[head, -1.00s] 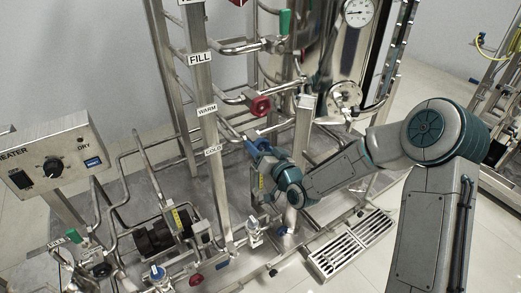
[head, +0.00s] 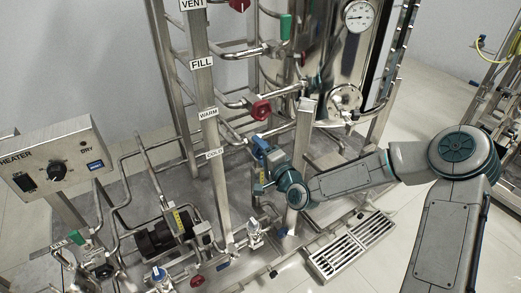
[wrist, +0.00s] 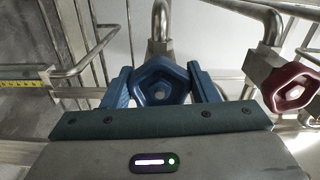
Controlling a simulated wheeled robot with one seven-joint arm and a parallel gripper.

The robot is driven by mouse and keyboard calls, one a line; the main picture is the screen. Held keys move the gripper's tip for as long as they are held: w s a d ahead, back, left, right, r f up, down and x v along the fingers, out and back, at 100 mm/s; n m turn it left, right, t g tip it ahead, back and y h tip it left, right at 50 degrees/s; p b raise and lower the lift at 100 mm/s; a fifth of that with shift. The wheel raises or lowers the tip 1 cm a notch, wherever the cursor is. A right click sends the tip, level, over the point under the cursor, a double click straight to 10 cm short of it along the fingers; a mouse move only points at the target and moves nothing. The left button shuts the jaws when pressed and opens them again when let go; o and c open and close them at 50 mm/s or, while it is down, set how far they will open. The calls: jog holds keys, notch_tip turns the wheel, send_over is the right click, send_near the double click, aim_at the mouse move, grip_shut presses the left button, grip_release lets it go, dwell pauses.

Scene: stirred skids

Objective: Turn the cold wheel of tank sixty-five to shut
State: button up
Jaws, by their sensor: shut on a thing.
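The blue wheel (wrist: 161,82) sits between the two blue fingers of my gripper (wrist: 161,90) in the wrist view. The fingers are shut on its rim from both sides. In the head view my gripper (head: 264,158) reaches the blue wheel (head: 261,145) on the pipe beside the COLD label (head: 214,154). The head view shows little of the wheel behind my gripper. No tank number can be read, and I cannot tell how far the wheel is turned.
A red wheel (head: 260,109) is on the WARM line above, and it also shows at the right of the wrist view (wrist: 291,88). A green handle (head: 286,28) is higher up. Upright steel posts and pipes crowd my gripper. A floor grate (head: 351,245) lies below my arm.

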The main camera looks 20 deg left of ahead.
jog(key=m, duration=0.5)
jog(key=shift+m+p, duration=0.3)
jog(key=m, duration=0.5)
jog(key=shift+r+m, duration=0.15)
jog(key=shift+m, duration=0.25)
jog(key=o, duration=1)
jog(key=shift+c, duration=0.2)
jog(key=p+v, duration=0.1)
jog(key=v, duration=1.2)
jog(key=shift+s+d+p, duration=0.2)
jog(key=shift+d+p, duration=0.1)
jog(key=shift+d, duration=0.1)
